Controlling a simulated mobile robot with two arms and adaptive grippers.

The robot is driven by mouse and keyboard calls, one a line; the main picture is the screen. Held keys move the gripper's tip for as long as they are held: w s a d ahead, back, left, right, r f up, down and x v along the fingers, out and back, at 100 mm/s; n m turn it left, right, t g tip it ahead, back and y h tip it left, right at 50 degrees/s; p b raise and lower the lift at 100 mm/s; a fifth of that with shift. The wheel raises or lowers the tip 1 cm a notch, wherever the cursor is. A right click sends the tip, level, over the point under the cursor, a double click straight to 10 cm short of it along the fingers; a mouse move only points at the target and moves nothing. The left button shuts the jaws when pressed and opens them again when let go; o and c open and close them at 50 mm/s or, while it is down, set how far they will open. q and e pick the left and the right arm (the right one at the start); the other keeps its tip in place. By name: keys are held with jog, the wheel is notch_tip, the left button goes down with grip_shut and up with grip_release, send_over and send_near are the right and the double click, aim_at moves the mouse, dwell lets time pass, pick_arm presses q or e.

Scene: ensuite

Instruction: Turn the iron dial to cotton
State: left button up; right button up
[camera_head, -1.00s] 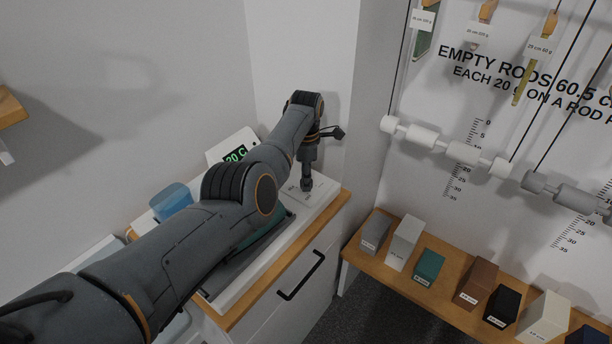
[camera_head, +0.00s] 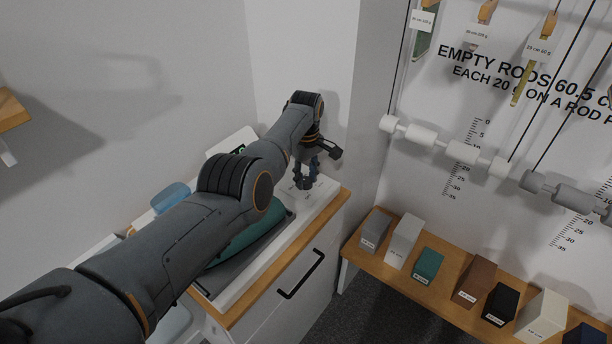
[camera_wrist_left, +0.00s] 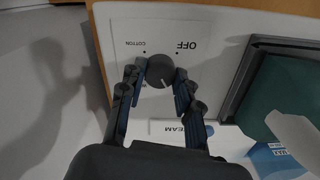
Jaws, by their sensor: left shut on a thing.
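The dial (camera_wrist_left: 160,68) is a dark round knob with a white pointer line, on a white panel (camera_wrist_left: 215,60). The line points down and slightly right in the left wrist view. The labels COTTON (camera_wrist_left: 129,43) and OFF (camera_wrist_left: 187,45) appear upside down, each by a black dot above the knob. My left gripper (camera_wrist_left: 157,75) is shut on the dial, one finger on each side. In the head view my left gripper (camera_head: 305,184) points down at the panel's far end. My right gripper is not in view.
A teal iron-like body (camera_head: 250,240) lies on a dark pad beside the panel, partly behind my left arm. A blue translucent container (camera_head: 170,197) and a display (camera_head: 232,143) stand behind. Labelled blocks line the wooden shelf (camera_head: 385,262) at right.

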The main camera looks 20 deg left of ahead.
pick_arm(q)
jog(key=m, duration=0.4)
jog(key=shift+f+m, duration=0.1)
jog(key=shift+m, duration=0.2)
jog(key=m, duration=0.3)
jog(key=shift+m, duration=0.4)
jog(key=m, duration=0.3)
jog(key=shift+s+m, duration=0.1)
jog(key=shift+m, duration=0.2)
jog(key=m, duration=1.2)
jog(key=shift+m, duration=0.3)
jog(key=m, duration=0.4)
jog(key=shift+m, duration=2.1)
